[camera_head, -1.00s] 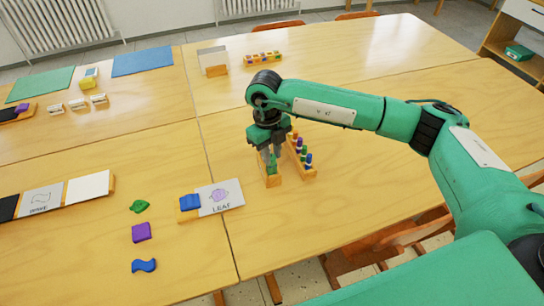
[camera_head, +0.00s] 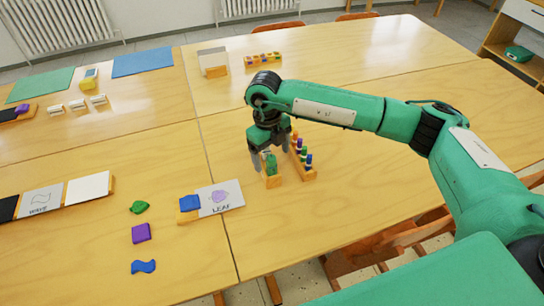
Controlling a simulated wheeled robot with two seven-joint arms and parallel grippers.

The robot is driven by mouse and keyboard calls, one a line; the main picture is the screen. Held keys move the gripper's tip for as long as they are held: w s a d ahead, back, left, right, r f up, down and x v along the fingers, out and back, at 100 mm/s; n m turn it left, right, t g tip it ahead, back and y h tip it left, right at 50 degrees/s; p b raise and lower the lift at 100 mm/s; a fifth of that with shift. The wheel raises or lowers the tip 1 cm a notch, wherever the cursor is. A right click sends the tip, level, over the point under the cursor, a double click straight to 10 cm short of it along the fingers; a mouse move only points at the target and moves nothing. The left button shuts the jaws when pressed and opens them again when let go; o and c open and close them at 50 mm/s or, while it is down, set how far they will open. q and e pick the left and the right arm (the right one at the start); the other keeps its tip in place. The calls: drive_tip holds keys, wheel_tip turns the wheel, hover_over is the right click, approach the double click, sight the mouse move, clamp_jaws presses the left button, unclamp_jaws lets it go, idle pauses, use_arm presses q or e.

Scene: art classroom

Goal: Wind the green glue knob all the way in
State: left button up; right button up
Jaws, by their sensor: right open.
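The green glue knob (camera_head: 271,164) stands upright at the near end of a small wooden block (camera_head: 273,181) on the table. My right gripper (camera_head: 269,159) points down over this block, its fingers open around or just behind the knob; I cannot tell whether they touch it. How far the knob is wound in cannot be told at this size. A second wooden rack (camera_head: 306,174) with several coloured glue pieces stands close on the right of the gripper. My left gripper is not in view.
Green, purple (camera_head: 141,233) and blue shapes lie farther left. A wooden strip with coloured pieces (camera_head: 263,59) and a white card stand at the back. The table right of the rack is clear.

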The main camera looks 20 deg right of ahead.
idle(0.4)
drive_tip(key=m+p, duration=0.1)
drive_tip(key=m, duration=0.4)
drive_tip(key=shift+m+y, duration=0.3)
drive_tip(key=m+p, duration=0.2)
drive_tip(key=m, duration=0.2)
drive_tip(key=shift+r+y, duration=0.1)
drive_tip(key=shift+y, duration=0.2)
drive_tip(key=shift+m, duration=1)
drive_tip(key=c, duration=1.5)
